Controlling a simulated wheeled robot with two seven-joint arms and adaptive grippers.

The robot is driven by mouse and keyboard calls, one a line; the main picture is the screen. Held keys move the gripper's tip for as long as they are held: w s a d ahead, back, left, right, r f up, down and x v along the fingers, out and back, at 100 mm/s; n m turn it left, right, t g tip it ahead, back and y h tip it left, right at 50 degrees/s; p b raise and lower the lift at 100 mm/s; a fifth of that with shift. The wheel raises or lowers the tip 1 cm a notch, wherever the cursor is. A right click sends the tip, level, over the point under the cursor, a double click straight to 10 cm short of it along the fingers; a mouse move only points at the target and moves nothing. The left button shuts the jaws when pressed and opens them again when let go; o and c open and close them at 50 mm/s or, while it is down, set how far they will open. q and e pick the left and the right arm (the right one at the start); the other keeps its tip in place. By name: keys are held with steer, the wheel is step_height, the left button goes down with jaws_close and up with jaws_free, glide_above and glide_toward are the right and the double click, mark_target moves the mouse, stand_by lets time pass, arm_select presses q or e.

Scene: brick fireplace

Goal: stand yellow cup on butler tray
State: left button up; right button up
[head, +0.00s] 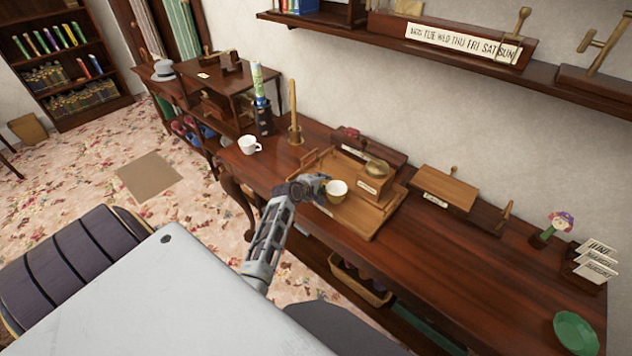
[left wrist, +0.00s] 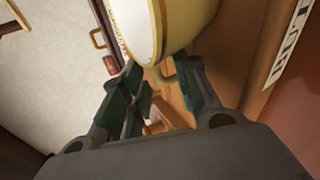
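The yellow cup (head: 336,196), pale inside, appears upright over the left part of the wooden butler tray (head: 362,222). Whether its base rests on the tray is hard to tell. My left gripper (head: 318,186) is at the cup's left side. In the left wrist view the cup (left wrist: 165,25) fills the top, and its handle (left wrist: 166,76) lies between the fingertips of my left gripper (left wrist: 160,82). The fingers are apart, with a gap around the handle. My right gripper is not in view.
A wooden box (head: 374,186) with a round brass top stands on the tray beside the cup. A white cup (head: 249,145) and a candlestick (head: 294,128) stand to the left on the desk (head: 450,262). A wooden block (head: 450,188) is to the right.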

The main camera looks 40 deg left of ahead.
arm_select(q)
steer(key=v, duration=1.2)
stand_by(0.4)
